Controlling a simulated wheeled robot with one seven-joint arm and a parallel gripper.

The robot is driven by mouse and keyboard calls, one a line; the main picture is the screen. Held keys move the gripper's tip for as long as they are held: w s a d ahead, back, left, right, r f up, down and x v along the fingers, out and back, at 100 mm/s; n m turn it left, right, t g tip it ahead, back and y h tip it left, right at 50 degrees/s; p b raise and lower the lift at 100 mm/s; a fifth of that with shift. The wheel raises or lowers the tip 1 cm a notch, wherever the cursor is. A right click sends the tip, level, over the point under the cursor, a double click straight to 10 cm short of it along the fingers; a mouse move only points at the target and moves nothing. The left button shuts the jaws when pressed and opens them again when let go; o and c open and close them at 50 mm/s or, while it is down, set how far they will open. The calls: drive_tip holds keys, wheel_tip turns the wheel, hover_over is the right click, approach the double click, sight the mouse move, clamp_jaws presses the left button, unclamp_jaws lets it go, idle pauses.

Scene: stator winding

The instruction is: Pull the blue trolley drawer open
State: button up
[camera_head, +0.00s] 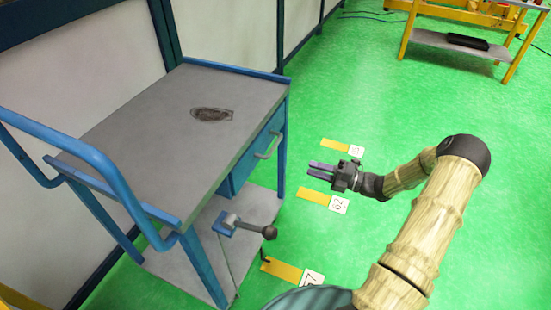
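The blue trolley (283,120) stands at the left with a grey top. Its blue drawer (242,170) sits under the top on the right side and looks closed, its front flush with the frame. A pale bar handle (268,148) is fixed across the drawer front. My gripper (310,169) is to the right of the drawer, pointing left towards it. Its two dark purple fingers are apart with a gap between them, and nothing is held. It does not touch the handle; clear space shows between them.
A dark oval mark or object (211,114) is on the trolley top. A lever with a dark knob (269,232) juts out low on the trolley. Yellow-and-white floor markers (313,197) lie on the open green floor. A yellow-framed table (440,40) stands far right.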

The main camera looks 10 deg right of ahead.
sight(275, 144)
drive_tip(key=d+m+t, duration=0.2)
drive_tip(key=w+d+f, duration=0.1)
drive_tip(key=shift+f+m+t, duration=0.1)
drive_tip(key=shift+m+t, duration=0.3)
drive_tip(key=b+x, duration=0.1)
drive_tip(key=x, duration=0.7)
drive_tip(key=b+x, duration=0.1)
drive_tip(key=x, duration=0.8)
drive_tip(key=shift+w+a+f, duration=0.15)
drive_tip(key=shift+f, duration=0.05)
clamp_jaws()
